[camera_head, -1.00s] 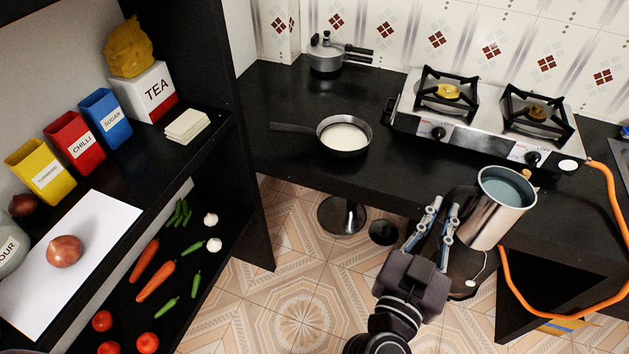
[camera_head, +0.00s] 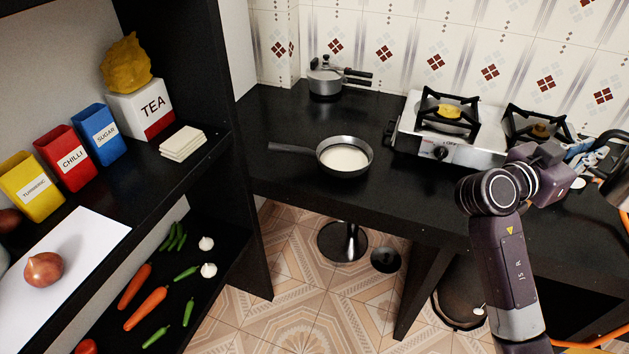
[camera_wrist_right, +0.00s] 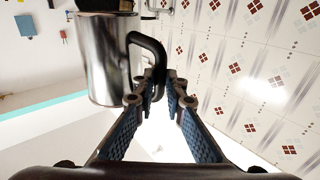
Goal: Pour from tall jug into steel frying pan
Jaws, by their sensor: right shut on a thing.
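The steel frying pan (camera_head: 344,173) sits on the black counter left of the stove, its handle pointing left, with white contents inside. My right gripper (camera_head: 580,152) is at the right of the head view, partly hidden by my own wrist. It is shut on the black handle of the tall steel jug (camera_head: 612,168), which is cut off by the right edge of the head view. The wrist view shows the jug's shiny body (camera_wrist_right: 106,65) beside the fingers (camera_wrist_right: 158,95), with the handle between them. The jug's contents are hidden. My left gripper is out of view.
A two-burner stove (camera_head: 437,150) stands between pan and jug, near my right arm. A pressure cooker (camera_head: 325,82) stands at the back. The counter in front of the pan is clear. A shelf unit (camera_head: 222,90) with tins and vegetables rises at left.

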